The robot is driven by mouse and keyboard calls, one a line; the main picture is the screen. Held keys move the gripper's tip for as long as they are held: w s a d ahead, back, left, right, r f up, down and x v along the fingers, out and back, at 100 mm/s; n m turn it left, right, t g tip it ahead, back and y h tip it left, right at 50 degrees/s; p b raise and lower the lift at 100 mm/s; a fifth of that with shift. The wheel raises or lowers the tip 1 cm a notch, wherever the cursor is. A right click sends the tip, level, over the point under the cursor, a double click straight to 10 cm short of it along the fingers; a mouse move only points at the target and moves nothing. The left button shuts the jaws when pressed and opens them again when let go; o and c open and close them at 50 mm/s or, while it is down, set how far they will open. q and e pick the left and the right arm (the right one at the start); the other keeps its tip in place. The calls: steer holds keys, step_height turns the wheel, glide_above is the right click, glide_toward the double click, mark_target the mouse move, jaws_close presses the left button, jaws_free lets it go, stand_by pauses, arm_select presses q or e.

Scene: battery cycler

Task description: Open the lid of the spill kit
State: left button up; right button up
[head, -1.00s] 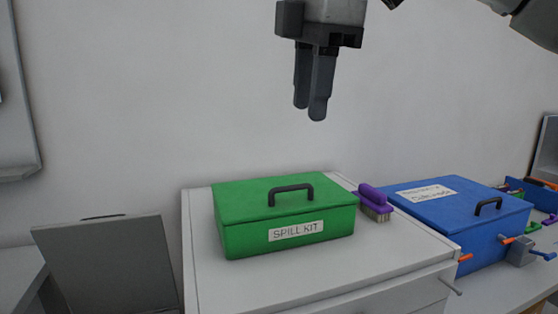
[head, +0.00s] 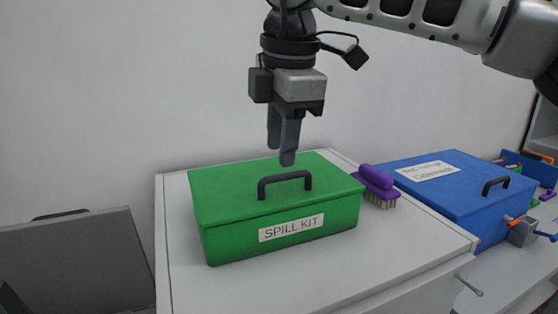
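The spill kit is a green box with a white "SPILL KIT" label (head: 291,228) on its front. It sits on a white cabinet top. Its green lid (head: 225,185) is closed, with a black arched handle (head: 285,182) standing up from it. My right gripper (head: 281,155) points downward over the lid, its fingertips just above and behind the handle in the picture. It appears apart from the handle and holds nothing I can see. The fingers overlap in this view, so their gap cannot be judged. My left gripper is not in view.
A purple brush (head: 378,184) lies right of the kit. Beyond it stands a blue box (head: 455,205) with a black handle and a label. The white cabinet top (head: 390,245) is clear in front of the kit. A grey panel (head: 75,260) stands at left.

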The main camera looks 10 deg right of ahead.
mark_target(279, 177)
steer(key=shift+w+f, duration=0.25)
steer(key=shift+f, duration=0.75)
steer(key=shift+w+f, duration=0.2)
steer(key=shift+f, duration=0.8)
jaws_close()
